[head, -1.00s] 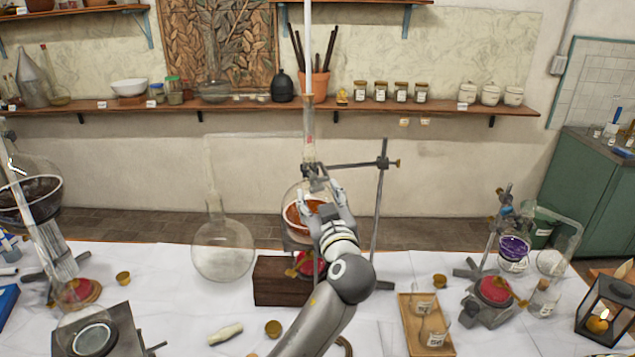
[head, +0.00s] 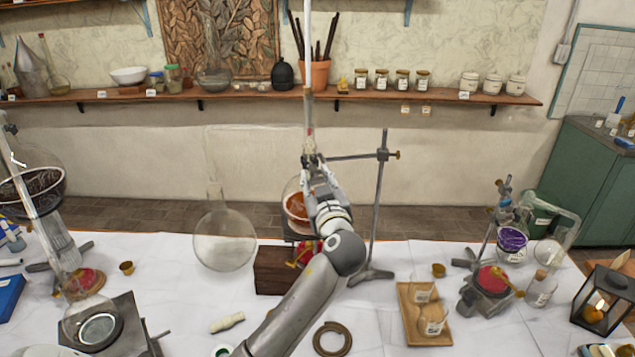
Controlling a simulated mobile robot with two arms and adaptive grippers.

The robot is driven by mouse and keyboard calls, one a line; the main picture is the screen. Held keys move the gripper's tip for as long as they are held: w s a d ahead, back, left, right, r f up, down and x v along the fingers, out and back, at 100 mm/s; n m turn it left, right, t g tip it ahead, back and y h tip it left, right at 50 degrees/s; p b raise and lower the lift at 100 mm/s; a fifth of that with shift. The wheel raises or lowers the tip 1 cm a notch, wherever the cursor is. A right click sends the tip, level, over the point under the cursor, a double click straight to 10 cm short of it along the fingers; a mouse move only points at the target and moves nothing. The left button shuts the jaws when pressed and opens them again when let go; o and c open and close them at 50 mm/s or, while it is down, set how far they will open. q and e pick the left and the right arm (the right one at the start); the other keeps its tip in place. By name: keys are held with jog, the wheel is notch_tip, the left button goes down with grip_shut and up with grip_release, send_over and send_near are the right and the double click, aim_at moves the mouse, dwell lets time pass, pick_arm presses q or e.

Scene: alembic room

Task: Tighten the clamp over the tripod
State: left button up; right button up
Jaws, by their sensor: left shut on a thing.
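The clamp (head: 345,156) reaches left from an upright stand rod (head: 381,190) and its jaws sit at the neck of a round flask. The flask (head: 293,200) holds orange matter and stands above a red burner (head: 304,252) beside a dark wooden block. The tripod under the flask is mostly hidden behind my arm. My left gripper (head: 311,168) is at the clamp's jaw end, in front of the flask neck, and is shut on the clamp; its fingertips are small and partly blended with it. My right gripper is not in view.
An empty round flask (head: 224,240) stands left of the wooden block (head: 272,271). A wooden tray (head: 412,336) with glass vessels lies to the right. A coiled ring (head: 332,339) and a pale stick (head: 227,322) lie in front on the white cloth.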

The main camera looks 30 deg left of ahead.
pick_arm(q)
jog(key=shift+m+b, duration=0.5)
jog(key=shift+m, duration=0.7)
jog(key=o, duration=1)
jog(key=shift+o, duration=0.2)
jog(key=v, duration=1.2)
